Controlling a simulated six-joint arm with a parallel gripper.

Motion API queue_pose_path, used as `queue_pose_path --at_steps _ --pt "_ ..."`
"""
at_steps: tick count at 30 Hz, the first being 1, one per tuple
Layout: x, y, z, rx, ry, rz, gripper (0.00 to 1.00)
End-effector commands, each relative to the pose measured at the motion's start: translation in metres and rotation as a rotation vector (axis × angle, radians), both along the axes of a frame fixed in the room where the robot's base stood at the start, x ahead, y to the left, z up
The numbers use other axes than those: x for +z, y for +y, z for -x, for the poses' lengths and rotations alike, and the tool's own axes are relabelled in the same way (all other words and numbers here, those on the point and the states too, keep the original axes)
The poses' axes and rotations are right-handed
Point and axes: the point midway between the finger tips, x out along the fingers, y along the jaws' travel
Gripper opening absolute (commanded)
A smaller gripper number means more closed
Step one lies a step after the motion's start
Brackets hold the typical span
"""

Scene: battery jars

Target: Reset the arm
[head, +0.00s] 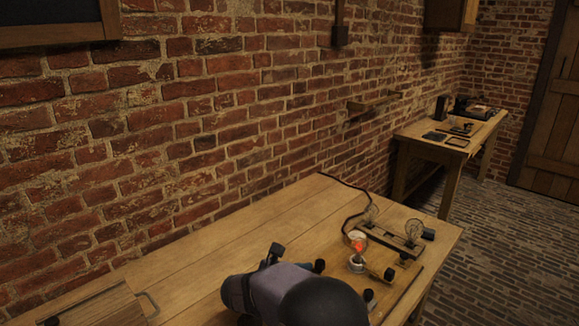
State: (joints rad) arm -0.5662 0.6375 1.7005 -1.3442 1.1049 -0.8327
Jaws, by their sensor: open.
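My arm reaches in from the bottom edge over the front wooden table (200,262). Its grey-purple link and large dark round joint cover part of the tabletop. My gripper (344,281) is mostly hidden behind the arm. Two small dark tips show apart beyond it, and it is open, with nothing seen between them. A small glass piece with a red-orange glow (358,243) stands upright on a pale round base just beyond these tips. The gripper looks apart from it, though the distance is hard to judge.
A wooden board with coiled wire parts (402,240) and a dark cable lie at the table's far right. A small dark cylinder (389,274) is near the right edge. A wooden box (100,302) sits lower left. The brick wall borders the table; its left middle is clear.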

Motion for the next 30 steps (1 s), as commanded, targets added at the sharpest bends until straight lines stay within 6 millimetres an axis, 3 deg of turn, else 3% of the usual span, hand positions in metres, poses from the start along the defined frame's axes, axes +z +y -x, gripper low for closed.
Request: queue_pose_path --at_steps 5,9,15,18,24,30 --pt "0.011 -0.063 0.061 -0.315 -0.002 -0.275 0.42" --pt "0.015 -0.101 0.136 -0.688 -0.05 -0.562 0.42" --pt "0.025 -0.109 0.236 -1.271 -0.198 -0.926 0.42" --pt "0.031 -0.102 0.269 -1.527 -0.287 -1.059 0.42" --pt "0.039 -0.087 0.305 -1.878 -0.427 -1.214 0.42" --pt "0.04 -0.081 0.314 -1.992 -0.476 -1.257 0.42"
